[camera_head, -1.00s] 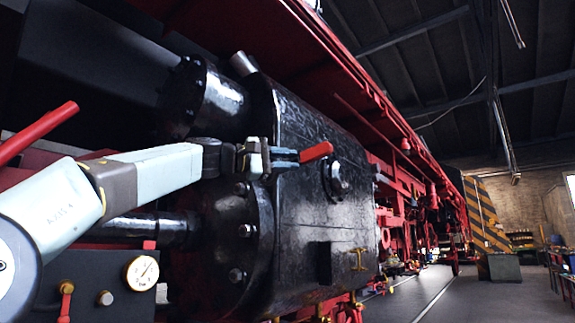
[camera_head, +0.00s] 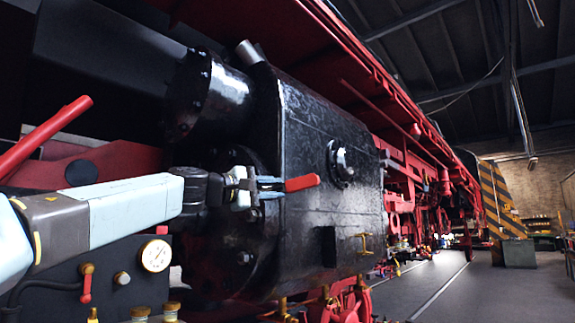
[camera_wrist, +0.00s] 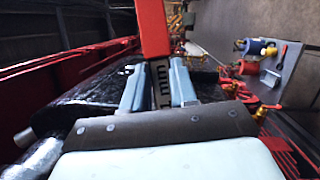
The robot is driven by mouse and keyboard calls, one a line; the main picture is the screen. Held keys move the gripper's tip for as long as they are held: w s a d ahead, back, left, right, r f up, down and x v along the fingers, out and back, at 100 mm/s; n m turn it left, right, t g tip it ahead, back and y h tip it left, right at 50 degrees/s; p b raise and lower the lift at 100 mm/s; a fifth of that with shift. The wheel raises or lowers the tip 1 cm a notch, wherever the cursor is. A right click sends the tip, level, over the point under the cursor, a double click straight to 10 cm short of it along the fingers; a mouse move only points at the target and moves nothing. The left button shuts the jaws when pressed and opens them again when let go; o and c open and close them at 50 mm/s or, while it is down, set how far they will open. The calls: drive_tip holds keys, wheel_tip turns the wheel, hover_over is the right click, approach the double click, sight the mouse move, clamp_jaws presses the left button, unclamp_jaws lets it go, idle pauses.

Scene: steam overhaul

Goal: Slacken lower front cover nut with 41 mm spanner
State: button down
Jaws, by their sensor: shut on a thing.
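My gripper (camera_head: 268,188) is shut on the spanner (camera_head: 302,183), whose red end points right, in front of the black cylinder (camera_head: 325,195). In the wrist view my gripper's two fingers (camera_wrist: 158,82) clamp the spanner (camera_wrist: 153,30). "mm" shows on its dark shank and its red part points away; the size number is not readable. The cylinder's front cover is at the left end, partly behind my arm. A lower cover nut (camera_head: 245,258) shows below my gripper, apart from the spanner. The spanner's jaw end is not clear, so I cannot tell if it touches a nut.
A red bar (camera_head: 45,138) slants up at the left. A pressure gauge (camera_head: 156,256) and brass fittings are at the lower left. Red pipework lies under the cylinder. The floor (camera_head: 440,290) is open at the right. A grey tray with tools (camera_wrist: 275,70) shows in the wrist view.

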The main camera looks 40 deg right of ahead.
drive_tip(key=w+a+f+n+t+y, duration=0.4)
drive_tip(key=w+a+f+t, duration=0.3)
drive_tip(key=f, duration=1.3)
drive_tip(key=w+a+f+n+t+y, duration=0.4)
drive_tip(key=w+a+f+n+t, duration=0.3)
drive_tip(key=w+f, duration=0.7)
drive_tip(key=w+a+f+n+t+y, duration=0.5)
drive_tip(key=w+a+f+t, duration=0.2)
drive_tip(key=f, duration=2.1)
drive_tip(key=w+a, duration=0.2)
drive_tip(key=w, duration=0.2)
drive_tip(key=shift+a, duration=0.4)
drive_tip(key=shift+w+d, duration=0.1)
drive_tip(key=shift+d, duration=0.05)
drive_tip(key=shift+d+f, duration=0.2)
drive_tip(key=shift+f, duration=0.1)
drive_tip(key=shift+d+f, duration=0.1)
drive_tip(key=shift+f, duration=0.05)
drive_tip(key=shift+a+r, duration=0.5)
drive_tip(key=shift+r, duration=0.2)
